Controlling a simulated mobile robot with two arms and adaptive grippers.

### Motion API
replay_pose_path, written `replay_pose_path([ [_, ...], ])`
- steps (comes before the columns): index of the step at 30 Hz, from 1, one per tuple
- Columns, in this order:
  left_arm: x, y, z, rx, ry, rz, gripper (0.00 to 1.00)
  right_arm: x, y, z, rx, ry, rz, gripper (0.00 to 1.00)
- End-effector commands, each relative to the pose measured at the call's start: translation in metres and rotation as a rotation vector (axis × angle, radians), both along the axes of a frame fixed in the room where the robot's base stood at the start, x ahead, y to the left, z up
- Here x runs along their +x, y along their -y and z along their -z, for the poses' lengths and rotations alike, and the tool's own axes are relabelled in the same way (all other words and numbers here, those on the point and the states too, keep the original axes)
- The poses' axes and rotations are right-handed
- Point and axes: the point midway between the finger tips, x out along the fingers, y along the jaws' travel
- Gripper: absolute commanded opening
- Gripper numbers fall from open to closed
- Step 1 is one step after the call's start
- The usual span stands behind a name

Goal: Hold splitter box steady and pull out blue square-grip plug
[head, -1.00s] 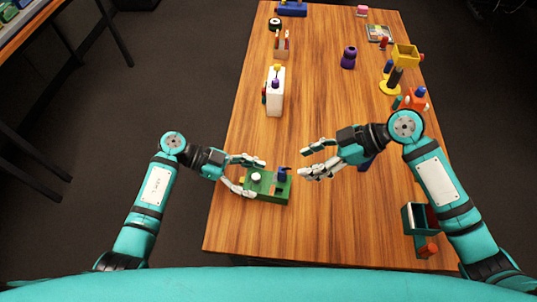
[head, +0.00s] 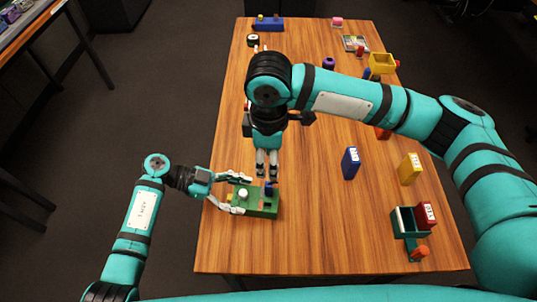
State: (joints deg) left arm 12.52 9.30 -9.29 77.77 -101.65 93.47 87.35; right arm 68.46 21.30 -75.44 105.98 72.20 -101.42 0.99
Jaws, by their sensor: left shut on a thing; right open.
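The green splitter box (head: 264,206) lies near the table's left front edge. A blue plug (head: 269,188) stands up from its right part, and a white knob (head: 243,193) stands on its left part. My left gripper (head: 240,194) is shut on the left end of the box, with one finger along the far side and one along the near side. My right gripper (head: 266,176) points down just beyond the blue plug, open and empty. Its fingertips look apart from the plug, but their height above it is hard to tell.
A blue block (head: 350,163), a yellow block (head: 410,169) and a green open box (head: 404,222) stand on the right. A yellow container (head: 382,64) and a blue box (head: 268,24) are at the back. My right arm hides part of the middle. The front middle is clear.

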Motion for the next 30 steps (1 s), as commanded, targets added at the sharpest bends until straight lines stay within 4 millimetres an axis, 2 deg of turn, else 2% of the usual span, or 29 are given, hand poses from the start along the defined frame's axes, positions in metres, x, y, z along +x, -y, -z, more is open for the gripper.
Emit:
replay_pose_path([
  [12, 0.0, 0.0, 0.0, -0.001, 0.0, 0.0, 0.29, -0.001, 0.001, 0.076, 0.001, -0.006, 0.001, 0.46],
  [16, 0.0, 0.0, 0.0, -0.001, 0.0, 0.0, 0.29, -0.001, 0.001, 0.095, 0.001, -0.005, 0.001, 0.46],
  [22, 0.0, 0.0, 0.0, -0.001, 0.0, 0.0, 0.29, -0.001, 0.0, 0.11, 0.003, -0.003, 0.0, 0.46],
  [30, 0.0, 0.0, 0.0, -0.001, 0.001, 0.0, 0.29, -0.001, 0.0, 0.113, 0.004, -0.002, -0.001, 0.46],
])
